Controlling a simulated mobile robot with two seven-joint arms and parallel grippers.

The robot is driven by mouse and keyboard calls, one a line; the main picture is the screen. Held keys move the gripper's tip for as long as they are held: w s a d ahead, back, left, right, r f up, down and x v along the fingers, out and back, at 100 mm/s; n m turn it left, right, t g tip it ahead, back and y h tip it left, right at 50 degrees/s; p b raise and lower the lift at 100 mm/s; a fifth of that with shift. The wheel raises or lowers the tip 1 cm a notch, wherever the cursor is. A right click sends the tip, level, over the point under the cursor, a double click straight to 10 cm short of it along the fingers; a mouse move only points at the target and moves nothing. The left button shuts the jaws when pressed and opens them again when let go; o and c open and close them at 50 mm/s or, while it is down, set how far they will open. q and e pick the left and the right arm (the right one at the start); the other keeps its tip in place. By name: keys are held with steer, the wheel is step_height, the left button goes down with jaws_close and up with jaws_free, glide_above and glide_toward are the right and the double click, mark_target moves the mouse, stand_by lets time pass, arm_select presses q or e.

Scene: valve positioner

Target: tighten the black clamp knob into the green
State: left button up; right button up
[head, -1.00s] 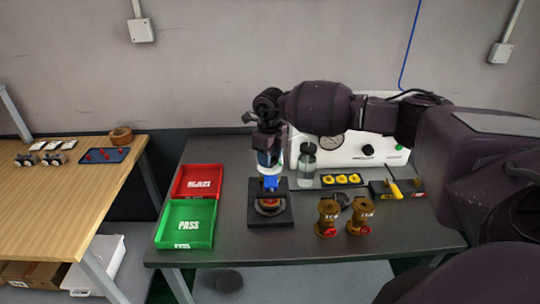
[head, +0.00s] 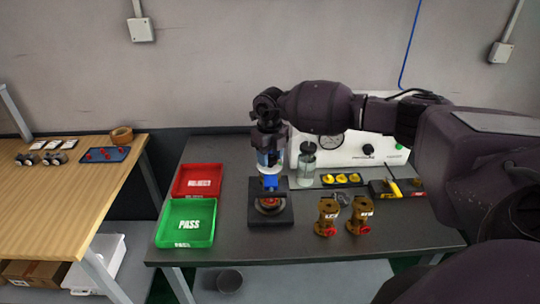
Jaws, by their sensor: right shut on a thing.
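A black clamp fixture (head: 283,217) stands on the dark bench, with a brass and red part (head: 269,203) seated in it and a blue piece (head: 270,183) above the part. My right gripper (head: 270,170) points down from above at the back of the fixture and is shut at the blue piece. The black clamp knob and its green mark cannot be made out; the gripper and its wrist cover that spot. My left gripper is not in view.
A red tray (head: 198,168) and a green PASS tray (head: 213,214) lie left of the fixture. Two brass valves (head: 328,217) stand to its right. A clear bottle (head: 307,165), yellow parts tray (head: 342,180) and white gauge box (head: 300,143) are behind.

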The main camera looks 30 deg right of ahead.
mark_target(270, 158)
steer(key=o, duration=0.9)
steer(key=shift+o, duration=0.2)
steer(key=shift+r, duration=0.15)
step_height(270, 158, up, 11)
steer(key=shift+f+b, duration=0.2)
steer(key=shift+b, duration=0.25)
